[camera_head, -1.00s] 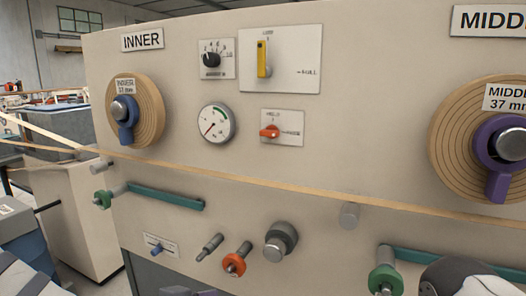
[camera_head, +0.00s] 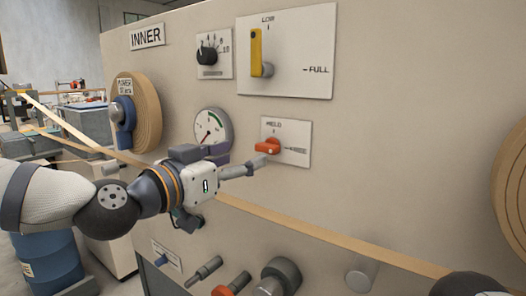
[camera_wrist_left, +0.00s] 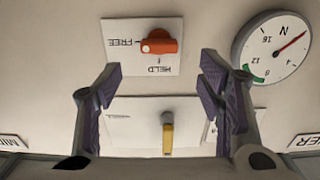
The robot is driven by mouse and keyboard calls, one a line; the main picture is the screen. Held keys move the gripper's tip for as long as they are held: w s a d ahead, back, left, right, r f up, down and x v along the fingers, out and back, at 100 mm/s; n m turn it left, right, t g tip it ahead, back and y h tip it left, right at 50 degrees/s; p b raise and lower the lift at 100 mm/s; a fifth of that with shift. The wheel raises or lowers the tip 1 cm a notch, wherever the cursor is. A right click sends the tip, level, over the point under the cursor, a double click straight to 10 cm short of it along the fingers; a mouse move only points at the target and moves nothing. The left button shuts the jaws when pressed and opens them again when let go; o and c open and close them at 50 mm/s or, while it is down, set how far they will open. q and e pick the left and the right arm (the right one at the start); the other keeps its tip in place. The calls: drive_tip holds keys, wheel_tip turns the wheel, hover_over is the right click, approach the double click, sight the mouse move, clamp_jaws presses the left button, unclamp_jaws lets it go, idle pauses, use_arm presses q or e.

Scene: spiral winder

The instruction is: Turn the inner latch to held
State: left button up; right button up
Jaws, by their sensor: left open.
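The inner latch is a red-orange knob (camera_head: 267,146) on a small white plate (camera_head: 299,156) marked HELD at the top and FREE at the right. In the left wrist view, upside down, the knob (camera_wrist_left: 164,42) has a pale mark on its FREE side. My left gripper (camera_head: 250,166) reaches in from the left, just below and left of the knob. In the wrist view its two purple-padded fingers (camera_wrist_left: 161,88) are spread wide and empty. The knob lies ahead of them, in line with the gap, with no visible contact. My right gripper is not in view.
The gauge (camera_head: 213,127) is left of the latch, partly behind my gripper. A yellow lever (camera_head: 256,50) and a black dial (camera_head: 207,54) are above. A tan tape (camera_head: 330,244) crosses below, and the INNER roll (camera_head: 146,112) is at left. Pegs stick out low on the panel.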

sight(264, 150)
use_arm(q)
drive_tip(key=x, duration=0.8)
drive_tip(key=shift+f+b, duration=0.1)
drive_tip(key=shift+b, duration=0.2)
drive_tip(key=shift+s, duration=0.1)
drive_tip(key=c, duration=1.1)
